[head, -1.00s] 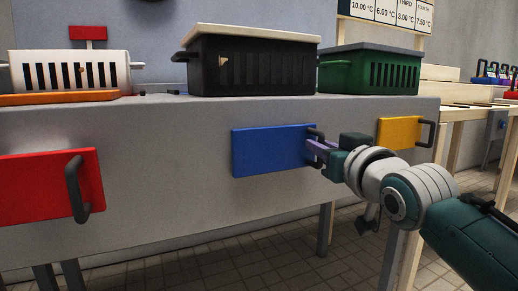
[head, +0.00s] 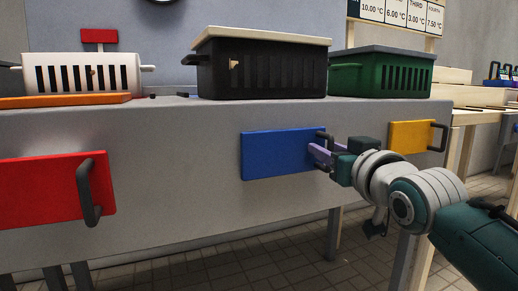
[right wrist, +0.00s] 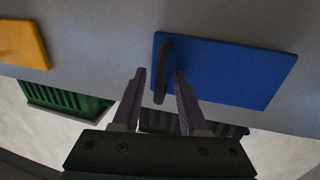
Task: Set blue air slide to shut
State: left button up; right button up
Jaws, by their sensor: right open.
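The blue air slide (head: 282,153) is a flat blue panel on the front of the grey counter, with a dark bar handle (head: 325,146) at its right end. My right gripper (head: 315,153) is at that handle in the head view. In the right wrist view the blue slide (right wrist: 225,70) fills the upper right, and its dark handle (right wrist: 162,70) lies between the lines of my two open purple-grey fingers (right wrist: 160,88). I cannot tell whether the fingers touch the handle. My left gripper is not in view.
A red slide (head: 50,188) is at the left and a yellow slide (head: 411,136) at the right of the same counter front (head: 190,150). White (head: 80,74), black (head: 265,70) and green (head: 385,76) slotted boxes stand on top.

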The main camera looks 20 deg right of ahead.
jog(key=shift+s, duration=0.1)
jog(key=shift+s+a+r+p, duration=0.1)
jog(key=shift+s+p, duration=0.1)
jog(key=shift+p, duration=0.1)
jog(key=s+a+p, duration=0.1)
jog(key=s+p, duration=0.3)
jog(key=s, duration=0.5)
jog(key=shift+s, duration=0.15)
